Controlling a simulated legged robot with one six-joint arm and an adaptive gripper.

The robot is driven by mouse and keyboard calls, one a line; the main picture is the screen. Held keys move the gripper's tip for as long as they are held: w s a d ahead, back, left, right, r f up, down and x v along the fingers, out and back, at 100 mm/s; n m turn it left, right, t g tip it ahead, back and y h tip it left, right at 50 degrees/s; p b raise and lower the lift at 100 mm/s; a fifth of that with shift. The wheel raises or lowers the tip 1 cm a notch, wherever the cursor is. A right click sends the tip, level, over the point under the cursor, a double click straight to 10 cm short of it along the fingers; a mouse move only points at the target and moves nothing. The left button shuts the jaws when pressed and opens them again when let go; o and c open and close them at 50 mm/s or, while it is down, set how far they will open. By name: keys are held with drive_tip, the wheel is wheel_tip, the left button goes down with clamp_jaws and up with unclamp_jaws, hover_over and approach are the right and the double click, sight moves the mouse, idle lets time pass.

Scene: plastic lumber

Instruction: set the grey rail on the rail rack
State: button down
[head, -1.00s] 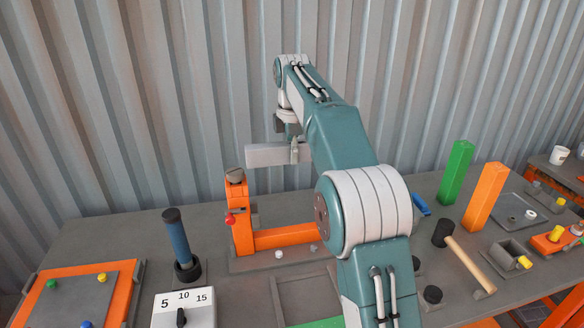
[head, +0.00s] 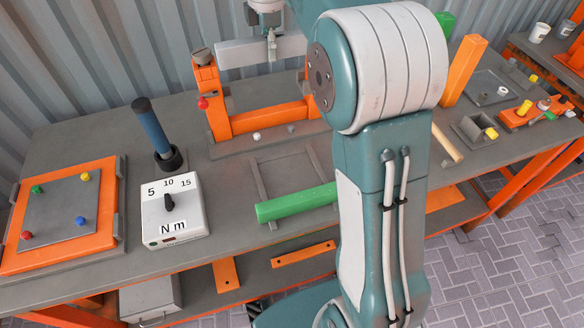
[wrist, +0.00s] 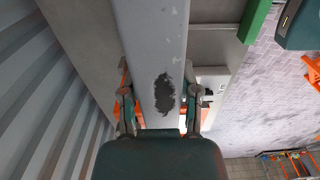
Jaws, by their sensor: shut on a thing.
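The grey rail (head: 238,53) is held level above the back of the bench in the head view, its left end close beside the top of an orange post. My gripper (head: 272,48) is shut on the rail; the arm hides the rail's right part. In the wrist view, the rail (wrist: 150,40), with a dark worn patch, runs between the two fingers of my gripper (wrist: 160,102). A low grey frame (head: 262,181) lies on the bench with a green rail (head: 297,203) across its front; it may be the rail rack. My arm hides its right side.
The orange frame (head: 262,121) with an upright post stands below the held rail. A blue-handled tool (head: 154,130), a torque box (head: 173,215) and an orange-edged panel (head: 108,240) are at left. An orange upright (head: 464,68) stands at right. The corrugated wall (head: 100,50) is close behind.

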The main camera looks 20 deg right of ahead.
drive_tip(key=s+f, duration=0.7)
drive_tip(key=s, duration=0.4)
drive_tip(key=s+f, duration=0.6)
drive_tip(key=s, duration=0.5)
hover_over(284, 162)
wheel_tip(284, 162, down, 10)
drive_tip(key=shift+r, duration=0.1)
drive_tip(key=shift+f, duration=1.65)
drive_tip(key=shift+c, duration=1.6)
unclamp_jaws()
drive_tip(key=shift+f, duration=0.1)
